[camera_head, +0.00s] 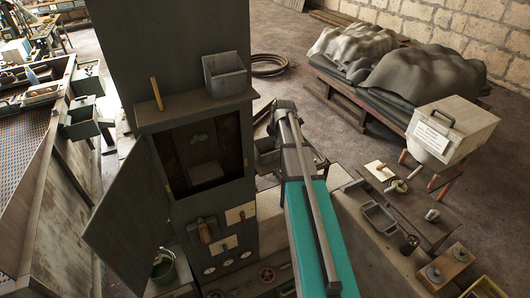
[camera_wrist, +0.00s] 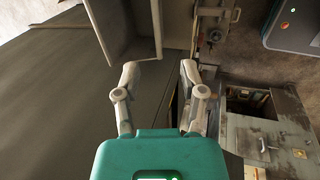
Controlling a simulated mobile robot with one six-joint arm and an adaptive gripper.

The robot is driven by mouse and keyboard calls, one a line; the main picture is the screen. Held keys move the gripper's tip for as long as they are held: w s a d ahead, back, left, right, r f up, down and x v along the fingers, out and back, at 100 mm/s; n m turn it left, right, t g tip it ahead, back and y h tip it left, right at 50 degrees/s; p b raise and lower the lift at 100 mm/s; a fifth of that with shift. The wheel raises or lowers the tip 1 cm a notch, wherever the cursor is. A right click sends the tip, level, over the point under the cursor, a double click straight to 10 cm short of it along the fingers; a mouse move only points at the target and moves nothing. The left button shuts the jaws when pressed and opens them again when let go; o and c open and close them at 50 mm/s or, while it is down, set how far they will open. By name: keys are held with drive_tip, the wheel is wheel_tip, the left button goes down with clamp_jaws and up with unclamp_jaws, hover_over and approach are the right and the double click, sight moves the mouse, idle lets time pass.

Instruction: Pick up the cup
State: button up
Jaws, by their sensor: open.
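A small silvery vessel that looks like a metal cup (camera_head: 432,215) sits on the low dark bench at the right of the head view. A darker cup-like holder (camera_head: 408,244) with something sticking out stands nearer; which one is the cup I cannot tell for sure. My gripper (camera_wrist: 158,68) shows in the wrist view with its two fingers apart and nothing between them. A grey flat surface lies beyond the fingertips. No cup shows in the wrist view. In the head view my arm reaches away past the cabinet, and its fingers cannot be made out.
A tall grey cabinet (camera_head: 215,120) with its door (camera_head: 128,215) swung open stands left of my arm. A grey box (camera_head: 225,75) sits on its ledge. A white box (camera_head: 452,125), a metal tray (camera_head: 379,217) and a wooden block (camera_head: 447,265) are at right. Bare floor shows behind.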

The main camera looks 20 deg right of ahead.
drive_tip(key=shift+f, duration=0.1)
drive_tip(key=b, duration=0.8)
hover_over(269, 161)
drive_tip(key=s, duration=0.2)
drive_tip(key=f, duration=0.8)
drive_tip(key=shift+d, duration=0.2)
drive_tip(key=shift+f, duration=0.1)
drive_tip(key=shift+b+x, duration=2.55)
drive_tip(key=shift+w+a, duration=0.1)
clamp_jaws()
